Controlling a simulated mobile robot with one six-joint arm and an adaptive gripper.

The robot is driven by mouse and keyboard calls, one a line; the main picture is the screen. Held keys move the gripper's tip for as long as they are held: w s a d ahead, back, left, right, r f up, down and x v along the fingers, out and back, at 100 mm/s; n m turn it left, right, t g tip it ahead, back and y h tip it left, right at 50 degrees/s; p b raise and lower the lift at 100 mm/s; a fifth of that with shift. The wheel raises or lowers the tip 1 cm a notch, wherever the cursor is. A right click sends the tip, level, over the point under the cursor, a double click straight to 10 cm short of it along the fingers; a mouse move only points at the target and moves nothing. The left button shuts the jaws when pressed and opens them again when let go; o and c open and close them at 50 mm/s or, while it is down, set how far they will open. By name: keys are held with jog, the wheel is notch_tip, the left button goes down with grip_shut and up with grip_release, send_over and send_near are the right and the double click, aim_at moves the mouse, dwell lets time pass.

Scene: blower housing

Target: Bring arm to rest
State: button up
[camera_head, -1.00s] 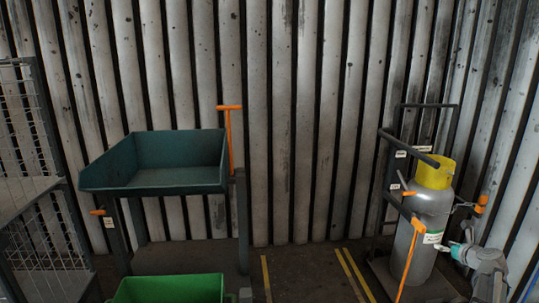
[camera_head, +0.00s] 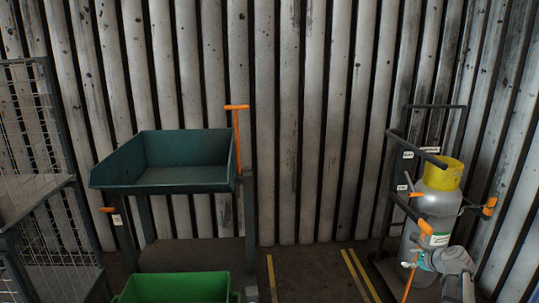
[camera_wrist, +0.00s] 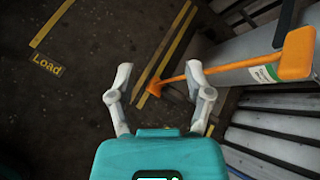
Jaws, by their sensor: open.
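My gripper (camera_wrist: 160,92) is open and empty in the wrist view, with its two grey fingers spread wide ahead of the teal body. The floor and an orange rod (camera_wrist: 182,77) with an orange end piece show beyond the fingers; whether the rod touches a finger I cannot tell. In the head view my arm (camera_head: 455,262) shows at the lower right, overlapping the lower part of a grey gas cylinder (camera_head: 437,207) with a yellow collar.
The cylinder stands in a dark trolley (camera_head: 411,128) with orange handles. A dark teal tray (camera_head: 185,175) on a stand and a green bin (camera_head: 175,288) are at left, beside a mesh rack (camera_head: 30,120). Yellow lines (camera_head: 358,275) mark open floor between.

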jog(key=s+a+f+n+g+h, duration=0.1)
jog(key=s+a+f+n+g, duration=0.15)
jog(key=s+a+n, duration=0.55)
jog(key=s+a+f+n+g+h, duration=0.15)
jog(key=s+a+n+g, duration=0.25)
jog(key=a+n, duration=0.7)
jog(key=s+a+f+n+g, duration=0.35)
jog(key=s+a+n, duration=0.3)
jog(key=a, duration=0.55)
notch_tip(320, 180, up, 38)
jog(key=p, duration=3.8)
jog(key=shift+w+a+r+n, duration=0.15)
jog(key=shift+w+n, duration=0.15)
jog(key=shift+n, duration=0.15)
jog(key=shift+h, duration=0.25)
